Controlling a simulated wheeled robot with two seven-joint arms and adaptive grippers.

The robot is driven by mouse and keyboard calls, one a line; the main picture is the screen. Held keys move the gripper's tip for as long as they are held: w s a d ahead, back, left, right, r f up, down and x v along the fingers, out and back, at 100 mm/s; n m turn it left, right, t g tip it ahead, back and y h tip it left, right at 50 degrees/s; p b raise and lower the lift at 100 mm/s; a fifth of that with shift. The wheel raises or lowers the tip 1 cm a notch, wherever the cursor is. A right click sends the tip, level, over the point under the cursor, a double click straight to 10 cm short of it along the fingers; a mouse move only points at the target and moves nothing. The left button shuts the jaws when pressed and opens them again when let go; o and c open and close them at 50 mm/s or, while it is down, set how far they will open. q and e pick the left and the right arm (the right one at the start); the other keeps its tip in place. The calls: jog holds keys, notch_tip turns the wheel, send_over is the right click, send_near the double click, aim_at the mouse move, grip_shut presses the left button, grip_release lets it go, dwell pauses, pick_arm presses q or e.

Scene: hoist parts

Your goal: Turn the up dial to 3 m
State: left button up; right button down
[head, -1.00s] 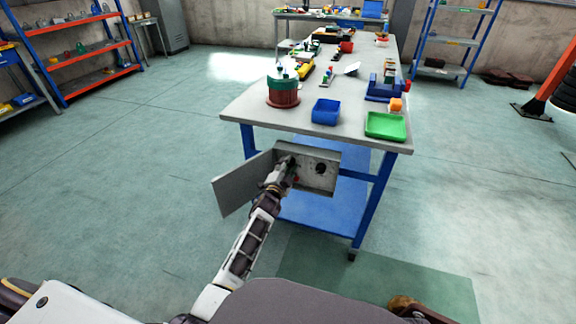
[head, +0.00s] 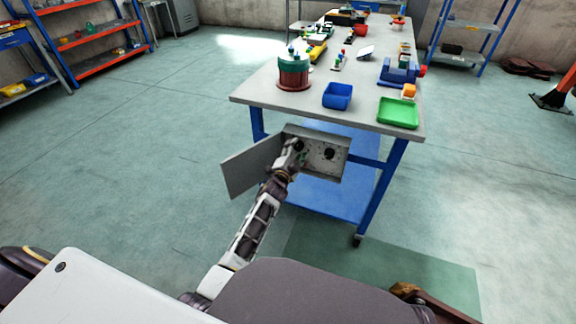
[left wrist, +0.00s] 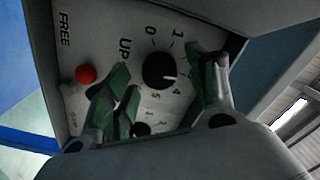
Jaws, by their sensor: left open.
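The up dial (left wrist: 159,71) is a round black knob with a white pointer line, beside the letters UP on a grey panel (left wrist: 100,35). The line points right, near the 4; the marking at its tip is hard to read. My left gripper (left wrist: 162,88) is open, its green-padded fingers on either side of the dial with gaps to it. In the head view my left gripper (head: 297,158) is at the left part of the open control box (head: 325,170) under the bench.
A red button (left wrist: 86,74) is left of the dial, and another black knob (left wrist: 141,129) is partly hidden below it. The box door (head: 250,168) hangs open to the left. The bench (head: 300,105) carries a blue bin (head: 338,96) and green tray (head: 398,113).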

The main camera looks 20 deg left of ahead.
pick_arm(q)
jog(key=s, duration=1.1)
jog(key=shift+a+r, duration=0.15)
dwell(0.3)
dwell(0.4)
jog(key=n+b, duration=0.1)
jog(key=n, duration=0.1)
jog(key=s+n+b, duration=0.1)
jog(key=n, duration=0.1)
jog(key=s+n+b, duration=0.1)
jog(key=shift+n, duration=0.4)
pick_arm(e)
jog(key=shift+t, duration=0.4)
jog(key=r, duration=0.4)
jog(key=shift+w+a, duration=0.3)
jog(key=shift+a, duration=0.1)
